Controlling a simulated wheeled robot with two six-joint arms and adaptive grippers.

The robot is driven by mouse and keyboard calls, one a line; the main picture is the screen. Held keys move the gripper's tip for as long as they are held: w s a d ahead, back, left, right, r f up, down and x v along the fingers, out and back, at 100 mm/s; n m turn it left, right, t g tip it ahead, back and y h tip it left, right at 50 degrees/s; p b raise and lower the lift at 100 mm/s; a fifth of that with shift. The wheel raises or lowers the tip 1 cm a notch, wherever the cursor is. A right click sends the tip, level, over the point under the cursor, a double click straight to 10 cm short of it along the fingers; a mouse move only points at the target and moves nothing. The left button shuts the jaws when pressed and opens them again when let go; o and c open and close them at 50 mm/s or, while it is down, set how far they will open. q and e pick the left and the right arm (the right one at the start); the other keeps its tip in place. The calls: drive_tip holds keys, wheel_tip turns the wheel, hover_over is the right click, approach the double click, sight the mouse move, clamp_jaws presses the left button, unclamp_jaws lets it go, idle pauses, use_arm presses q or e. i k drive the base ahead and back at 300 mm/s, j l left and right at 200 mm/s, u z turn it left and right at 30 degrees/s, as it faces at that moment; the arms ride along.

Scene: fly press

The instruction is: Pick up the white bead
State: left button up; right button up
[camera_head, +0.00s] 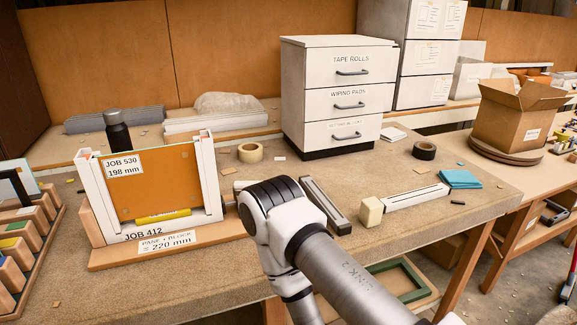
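A long white strip (415,197), which looks like the white bead, lies flat on the bench right of centre. A dark line runs along it. Its left end is beside a cream block (371,211); I cannot tell whether they touch. My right arm crosses the lower middle of the view, its elbow bent left of the strip and apart from it. Neither of my grippers is in view.
A white frame (207,182) holding an orange pane (150,185) stands on a wooden base at left. A grey channel (326,205) lies beside my arm. A blue cloth (460,179) and black tape roll (425,151) are near the strip. White drawers (345,112) stand behind.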

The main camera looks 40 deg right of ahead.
sight(394, 203)
drive_tip(key=z, duration=2)
drive_tip(key=u, duration=0.55)
drive_tip(key=i+l+u, duration=0.1)
drive_tip(key=l+u, duration=0.65)
drive_tip(key=u, duration=0.15)
drive_tip(key=l+u, duration=0.75)
drive_tip(key=u, duration=0.15)
